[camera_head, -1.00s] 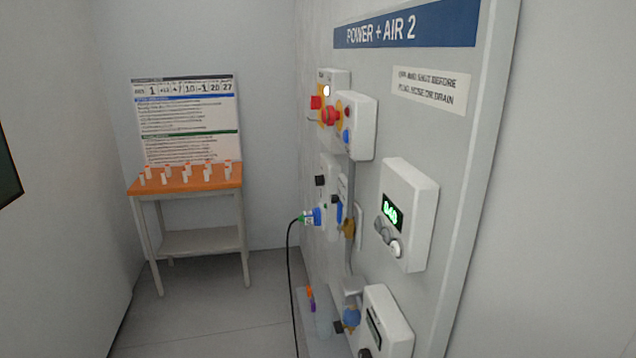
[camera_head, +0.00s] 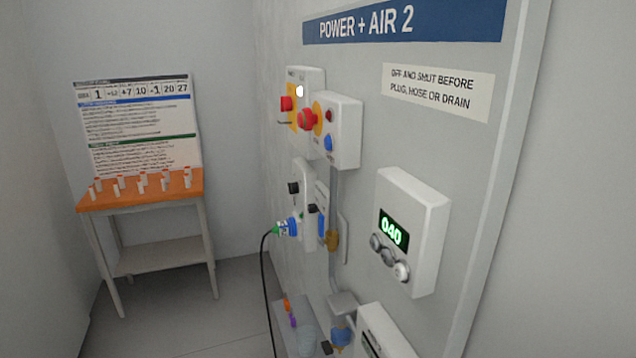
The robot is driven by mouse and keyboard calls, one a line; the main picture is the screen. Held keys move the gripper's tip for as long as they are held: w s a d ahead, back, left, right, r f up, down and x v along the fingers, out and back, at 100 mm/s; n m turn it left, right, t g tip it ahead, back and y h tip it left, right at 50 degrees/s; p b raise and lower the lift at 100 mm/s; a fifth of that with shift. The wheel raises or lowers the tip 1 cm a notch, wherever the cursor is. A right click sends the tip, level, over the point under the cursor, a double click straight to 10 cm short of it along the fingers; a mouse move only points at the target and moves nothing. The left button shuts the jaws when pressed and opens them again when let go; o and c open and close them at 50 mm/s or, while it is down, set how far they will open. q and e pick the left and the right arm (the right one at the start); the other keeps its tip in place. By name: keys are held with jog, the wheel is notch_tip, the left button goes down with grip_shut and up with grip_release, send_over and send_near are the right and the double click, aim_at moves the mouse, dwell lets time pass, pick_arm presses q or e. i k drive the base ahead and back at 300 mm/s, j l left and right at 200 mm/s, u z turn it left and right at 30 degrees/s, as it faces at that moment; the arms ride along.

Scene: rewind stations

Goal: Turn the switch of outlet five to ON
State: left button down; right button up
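The wall panel (camera_head: 430,140) headed "POWER + AIR 2" fills the right half of the head view, seen at a slant. A narrow white outlet unit (camera_head: 306,228) carries a black knob (camera_head: 293,187). A blue and green plug (camera_head: 287,228) with a black cable sits at its lower front. I cannot read an outlet number or the switch's ON and OFF marks. Above are two white boxes with red buttons, an upper box (camera_head: 316,80) and a nearer box (camera_head: 345,128). Neither of my grippers shows in the view.
A white box (camera_head: 415,210) with a green "040" display juts from the panel. Below are a pipe, a brass valve (camera_head: 332,241) and a blue fitting (camera_head: 341,335). An orange-topped table (camera_head: 130,198) with several small bottles stands at the back left. The floor (camera_head: 170,315) between is clear.

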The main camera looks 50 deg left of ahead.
aim_at(293, 188)
jog(key=j+z, duration=0.1)
jog(key=j, duration=0.4)
jog(key=k+j+z, duration=0.1)
jog(key=j, duration=0.4)
jog(key=j+z, duration=0.15)
jog(key=j, duration=0.35)
jog(key=k+j+z, duration=0.1)
jog(key=j, duration=0.4)
jog(key=k+j+z, duration=0.1)
jog(key=j, duration=0.4)
jog(key=k, duration=0.1)
